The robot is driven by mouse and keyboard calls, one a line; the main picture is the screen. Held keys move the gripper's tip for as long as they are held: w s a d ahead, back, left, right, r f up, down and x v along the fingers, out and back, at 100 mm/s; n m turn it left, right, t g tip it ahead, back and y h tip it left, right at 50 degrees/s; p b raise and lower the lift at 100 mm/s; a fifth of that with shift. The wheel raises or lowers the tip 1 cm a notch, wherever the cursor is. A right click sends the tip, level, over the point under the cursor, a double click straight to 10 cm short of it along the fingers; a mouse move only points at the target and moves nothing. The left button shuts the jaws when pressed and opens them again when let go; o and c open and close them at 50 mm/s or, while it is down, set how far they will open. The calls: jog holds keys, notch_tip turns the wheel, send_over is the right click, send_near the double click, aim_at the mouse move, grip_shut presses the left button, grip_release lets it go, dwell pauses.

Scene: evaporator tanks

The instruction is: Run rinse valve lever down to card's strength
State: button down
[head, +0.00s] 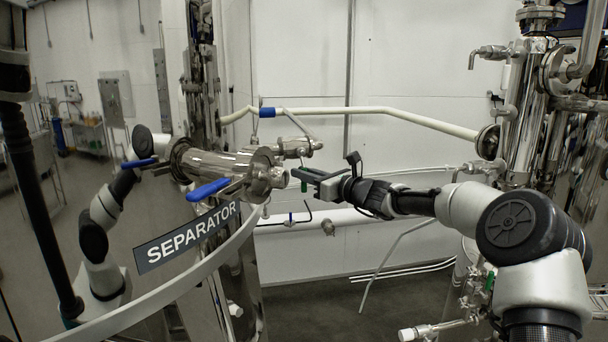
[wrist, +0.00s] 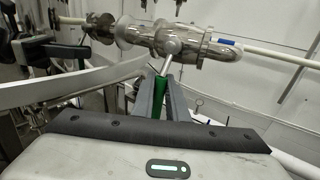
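The rinse valve lever (wrist: 160,86) has a green grip on a steel stem below a polished pipe fitting, seen in the wrist view. In the head view its green grip (head: 304,186) is a small patch at my fingertips. My gripper (head: 306,176) reaches in from the right, beside the end of the horizontal steel pipe assembly (head: 222,164). In the wrist view my two dark fingers (wrist: 161,92) flank the green grip and appear closed on it. The fingers hide part of the grip. I cannot make out a card in either view.
Blue-handled levers (head: 208,190) sit on the pipework left of my gripper. A pale pipe (head: 390,112) crosses behind. Steel vessels (head: 525,120) crowd the right.

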jog(key=shift+d+r, duration=0.1)
jog(key=shift+d, duration=0.05)
jog(key=shift+w+d+r+n+g+h+p, duration=0.15)
jog(key=shift+w+d+r+n+h+p, duration=0.4)
jog(key=shift+n, duration=0.85)
jog(key=shift+w+d+r+n+g+h+p, duration=0.1)
jog(key=shift+d+r+n+h+p, duration=0.1)
jog(key=shift+d+n+h+p, duration=0.95)
jog(key=shift+w+d+r+n+g+h+p, duration=0.2)
jog(key=shift+w+r+n+h+p, duration=0.3)
jog(key=shift+n, duration=1.15)
jog(key=shift+s+f, duration=0.15)
jog(key=c, duration=1.7)
grip_release()
jog(key=shift+c, duration=0.2)
